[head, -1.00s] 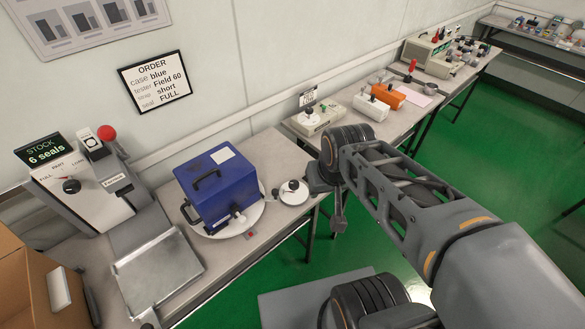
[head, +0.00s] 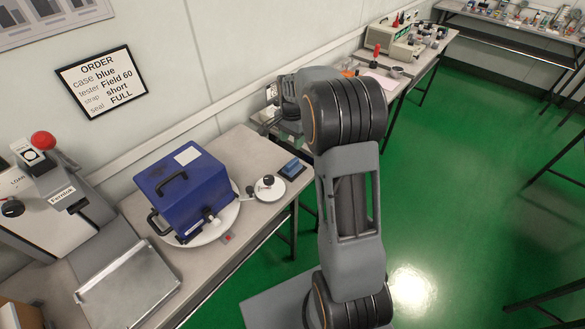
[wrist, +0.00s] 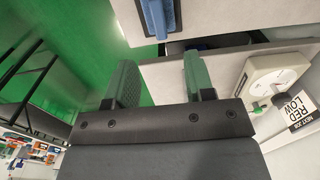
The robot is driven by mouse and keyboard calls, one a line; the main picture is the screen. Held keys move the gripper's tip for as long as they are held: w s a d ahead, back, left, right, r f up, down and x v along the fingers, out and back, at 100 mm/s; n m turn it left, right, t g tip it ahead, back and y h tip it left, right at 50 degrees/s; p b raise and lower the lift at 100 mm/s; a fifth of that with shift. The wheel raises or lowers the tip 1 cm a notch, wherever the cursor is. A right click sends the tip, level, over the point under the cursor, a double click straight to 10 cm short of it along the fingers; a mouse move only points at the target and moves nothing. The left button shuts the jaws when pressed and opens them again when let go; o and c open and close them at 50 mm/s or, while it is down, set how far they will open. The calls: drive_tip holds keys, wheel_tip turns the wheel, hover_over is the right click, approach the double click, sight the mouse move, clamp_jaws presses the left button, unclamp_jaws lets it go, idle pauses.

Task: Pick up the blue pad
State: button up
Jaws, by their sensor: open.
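The blue pad (head: 292,168) lies on the grey bench near its right end, just right of the small white round dish. In the wrist view a blue piece that looks like the pad (wrist: 166,18) shows at the top edge, cut off by the frame. My gripper (wrist: 158,72) is open and empty, its two green-faced fingers apart. The pad lies beyond the fingertips, apart from them. In the head view my arm hides the gripper's fingers.
A blue case (head: 185,190) stands on a white round plate, with the white dish (head: 269,188) beside it. A metal tray (head: 130,288) is at the left. A white dial gauge (wrist: 275,75) and a sign (wrist: 299,108) are right of my gripper. A gap separates the benches.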

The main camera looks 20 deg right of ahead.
sight(292, 162)
wheel_tip(292, 162, down, 11)
drive_tip(key=shift+f, duration=0.1)
idle(0.6)
clamp_jaws()
idle(0.3)
